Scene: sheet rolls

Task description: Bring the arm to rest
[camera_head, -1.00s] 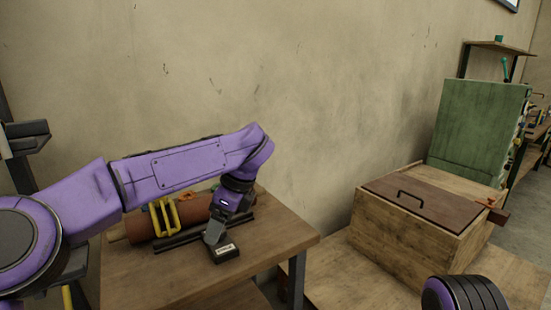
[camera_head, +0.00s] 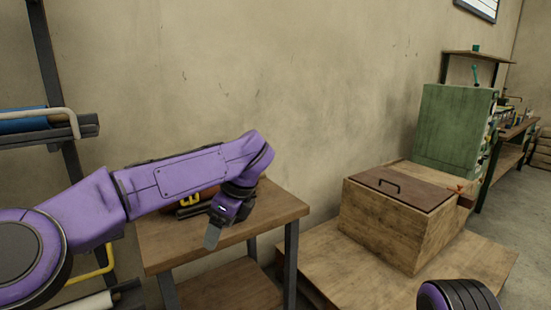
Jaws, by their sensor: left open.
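My left arm (camera_head: 176,174) is purple and reaches in from the left, above the wooden table (camera_head: 270,212). My left gripper (camera_head: 213,236) is open and hangs at the arm's end, its finger tip overlapping the table's front edge in the picture. Nothing shows between its fingers. At the lower right a purple and black part of my other arm (camera_head: 458,295) shows; its gripper is out of view.
A brown roll with a yellow piece (camera_head: 188,199) lies on the table, mostly hidden behind my arm. A rack (camera_head: 85,131) with a blue roll (camera_head: 22,125) stands at the left. A wooden box (camera_head: 385,230) sits on a low platform (camera_head: 465,262), before a green cabinet (camera_head: 455,130).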

